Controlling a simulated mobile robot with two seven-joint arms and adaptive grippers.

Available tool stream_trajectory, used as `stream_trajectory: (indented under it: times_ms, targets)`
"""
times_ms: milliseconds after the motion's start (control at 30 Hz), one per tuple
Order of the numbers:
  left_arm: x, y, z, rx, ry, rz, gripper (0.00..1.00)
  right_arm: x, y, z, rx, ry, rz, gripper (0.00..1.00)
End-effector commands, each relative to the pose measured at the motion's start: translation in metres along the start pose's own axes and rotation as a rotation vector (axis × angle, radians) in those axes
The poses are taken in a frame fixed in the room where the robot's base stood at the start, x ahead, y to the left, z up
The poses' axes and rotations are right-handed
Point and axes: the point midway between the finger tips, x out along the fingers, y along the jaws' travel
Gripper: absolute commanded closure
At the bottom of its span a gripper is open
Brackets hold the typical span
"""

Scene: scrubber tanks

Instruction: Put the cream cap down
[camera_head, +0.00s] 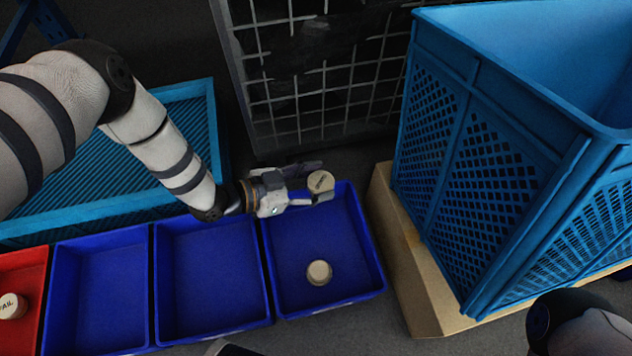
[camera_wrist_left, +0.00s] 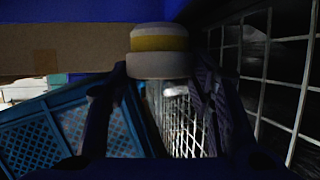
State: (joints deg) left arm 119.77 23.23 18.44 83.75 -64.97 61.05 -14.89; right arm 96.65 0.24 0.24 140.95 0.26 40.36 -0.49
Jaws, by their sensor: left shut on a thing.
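My left gripper (camera_head: 318,192) is shut on a cream cap (camera_head: 320,182) and holds it over the back edge of the rightmost blue bin (camera_head: 372,262). In the left wrist view the held cap (camera_wrist_left: 158,50) is cream with a yellow band, between the gripper fingers (camera_wrist_left: 160,75). A second round cream cap (camera_head: 319,272) lies on the floor of that same bin, towards its front. My right gripper is not in view; only part of my right arm shows at the bottom right.
Two empty blue bins (camera_head: 212,270) (camera_head: 97,290) stand to the left, then a red bin (camera_head: 30,265) holding a cap marked "FAIL" (camera_head: 12,306). A large blue crate (camera_head: 480,160) on a cardboard-coloured base (camera_head: 400,270) stands close on the right. A wire grid (camera_head: 310,90) rises behind.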

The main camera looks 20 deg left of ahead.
Motion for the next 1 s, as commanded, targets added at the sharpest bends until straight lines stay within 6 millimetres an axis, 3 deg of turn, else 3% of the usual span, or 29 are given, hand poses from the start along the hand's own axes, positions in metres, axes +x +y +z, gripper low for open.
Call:
stream_trajectory:
  times_ms: [567,600,667,1000]
  targets:
    - [0.004,0.000,0.009,0.000,0.002,0.000,0.71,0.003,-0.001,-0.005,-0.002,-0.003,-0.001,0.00]
    - [0.004,0.000,0.009,0.000,0.001,0.000,0.47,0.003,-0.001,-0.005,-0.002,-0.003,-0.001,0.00]
    - [0.004,0.000,0.009,0.000,0.001,0.000,0.34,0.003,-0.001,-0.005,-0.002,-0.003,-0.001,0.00]
    - [0.003,0.000,0.006,0.000,0.001,-0.001,0.32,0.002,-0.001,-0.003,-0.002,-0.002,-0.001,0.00]
